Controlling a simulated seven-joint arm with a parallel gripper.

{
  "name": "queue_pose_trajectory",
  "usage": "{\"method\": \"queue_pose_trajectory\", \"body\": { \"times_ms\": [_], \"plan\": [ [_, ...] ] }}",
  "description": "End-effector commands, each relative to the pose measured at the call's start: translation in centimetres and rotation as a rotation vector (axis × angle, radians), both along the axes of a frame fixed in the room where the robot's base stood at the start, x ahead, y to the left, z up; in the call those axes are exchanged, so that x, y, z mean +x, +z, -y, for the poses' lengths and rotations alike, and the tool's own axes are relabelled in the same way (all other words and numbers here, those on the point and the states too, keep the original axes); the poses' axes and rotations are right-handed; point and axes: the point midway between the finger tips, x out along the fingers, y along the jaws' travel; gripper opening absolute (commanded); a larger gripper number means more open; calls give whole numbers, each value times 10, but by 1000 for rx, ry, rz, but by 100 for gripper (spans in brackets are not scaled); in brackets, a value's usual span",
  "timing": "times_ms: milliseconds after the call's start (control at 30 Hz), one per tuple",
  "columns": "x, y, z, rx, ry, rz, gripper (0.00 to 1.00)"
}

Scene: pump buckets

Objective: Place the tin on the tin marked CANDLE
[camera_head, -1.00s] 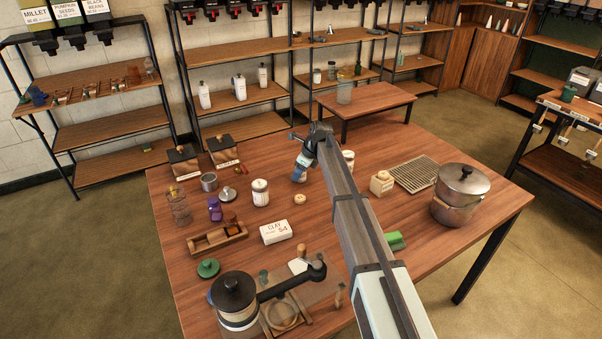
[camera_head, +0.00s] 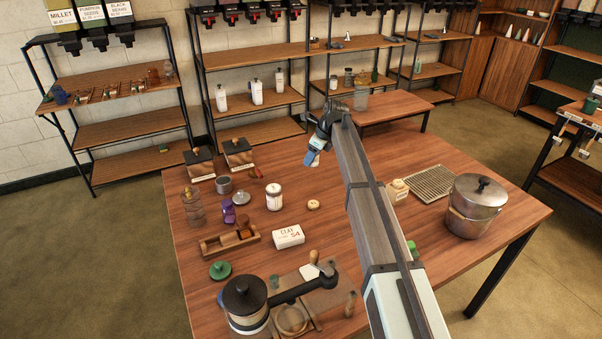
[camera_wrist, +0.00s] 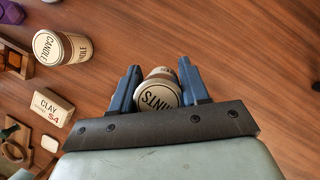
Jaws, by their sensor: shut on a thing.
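A tin marked MINTS (camera_wrist: 158,95) is between the blue fingers of my gripper (camera_wrist: 160,88) in the wrist view, its lettered lid facing the camera. My gripper is shut on it. In the head view my gripper (camera_head: 313,158) is over the far part of the table, and I cannot make out the held tin there. The tin marked CANDLE (camera_wrist: 62,47) stands at the upper left of the wrist view, apart from my gripper. In the head view it appears as a white tin with a pale lid (camera_head: 274,197), left of and nearer than my gripper.
A white CLAY block (camera_head: 288,236), a small round cream piece (camera_head: 313,205) and a wooden tray (camera_head: 229,241) lie near the CANDLE tin. A steel pot (camera_head: 474,205) and a wire rack (camera_head: 429,182) are at the right. Bare table surrounds the CANDLE tin's right side.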

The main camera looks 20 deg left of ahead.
Motion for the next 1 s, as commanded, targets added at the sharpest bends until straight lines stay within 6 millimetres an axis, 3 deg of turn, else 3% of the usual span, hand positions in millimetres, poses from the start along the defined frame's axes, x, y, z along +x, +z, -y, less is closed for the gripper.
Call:
{"method": "queue_pose_trajectory", "body": {
  "times_ms": [167, 300, 500, 600, 700, 1000],
  "plan": [
    [-23, 23, -41, 2, 50, 2, 15],
    [-57, 49, -78, 2, 102, 2, 15],
    [-113, 83, -109, 2, 164, 2, 15],
    [-138, 95, -105, 1, 170, 2, 15],
    [-148, 94, -96, 0, 157, 0, 15],
    [-153, 75, -91, 0, 125, 0, 15]
  ]
}}
